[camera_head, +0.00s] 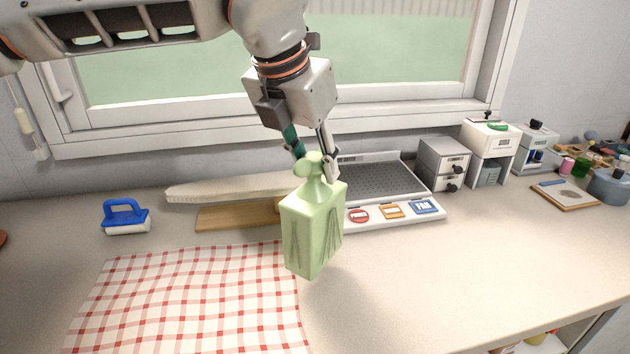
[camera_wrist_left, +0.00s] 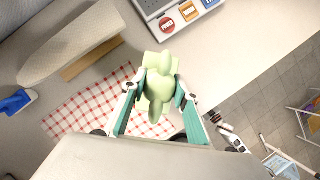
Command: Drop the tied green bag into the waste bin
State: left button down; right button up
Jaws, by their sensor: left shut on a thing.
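The tied green bag (camera_head: 314,228) is a pale green, boxy bag with a knotted top. In the head view it hangs upright above the counter, beside the right edge of the checked cloth. My left gripper (camera_head: 314,163) is shut on the knot and holds the bag from above. In the left wrist view the bag (camera_wrist_left: 158,88) sits between the two fingers of the left gripper (camera_wrist_left: 160,95). My right gripper is in neither view. I cannot make out the waste bin in either view.
A red-checked cloth (camera_head: 190,300) lies on the counter (camera_head: 420,275), with a blue-handled brush (camera_head: 126,216) behind it. A tray with colored labels (camera_head: 395,212) stands behind the bag. Small grey boxes (camera_head: 443,163) stand at right. The tiled floor (camera_wrist_left: 265,105) shows past the counter edge.

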aim_at(315, 182)
pick_arm(q)
jog(key=shift+f, duration=1.85)
